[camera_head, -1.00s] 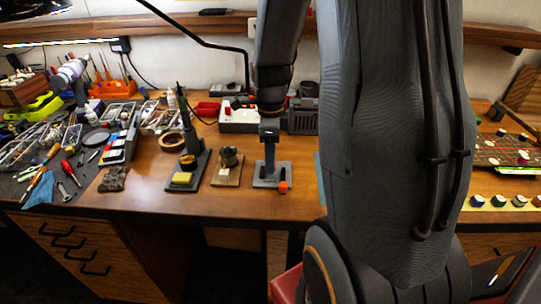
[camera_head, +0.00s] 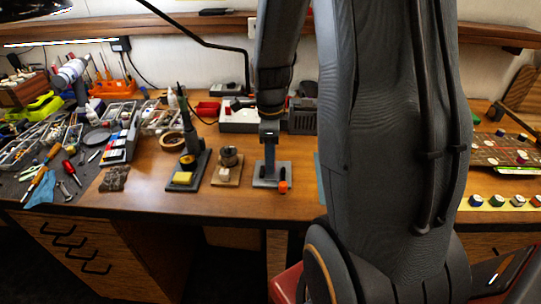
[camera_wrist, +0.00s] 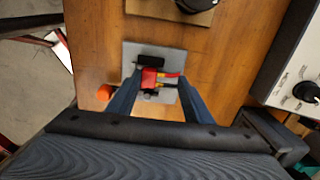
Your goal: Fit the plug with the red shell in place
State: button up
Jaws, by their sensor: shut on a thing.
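The plug with the red shell (camera_wrist: 150,81) shows in the wrist view between my gripper's fingers, with red and dark leads running off to the right. My gripper (camera_wrist: 158,88) is shut on it, low over a grey plate (camera_wrist: 170,54). A black block (camera_wrist: 151,60) is on the plate just beyond the plug. I cannot tell whether the plug touches it. In the head view my gripper (camera_head: 270,172) points down at the grey plate (camera_head: 261,184) on the bench; the plug is hidden there.
An orange knob-like piece (camera_head: 283,187) is at the plate's front right. A wooden block base (camera_head: 226,178) and a stand with a yellow sponge (camera_head: 183,178) are to the left. A white-and-red box (camera_head: 238,122) stands behind. Bare bench lies in front.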

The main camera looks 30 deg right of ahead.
jog(key=shift+f+b, duration=0.3)
jog(key=shift+f, duration=0.4)
dwell(0.3)
jog(key=o, duration=1.1)
jog(key=shift+s, duration=0.1)
jog(key=shift+f, duration=0.1)
jog(key=c, duration=0.3)
jog(key=shift+o, duration=0.4)
jog(key=shift+a, duration=0.1)
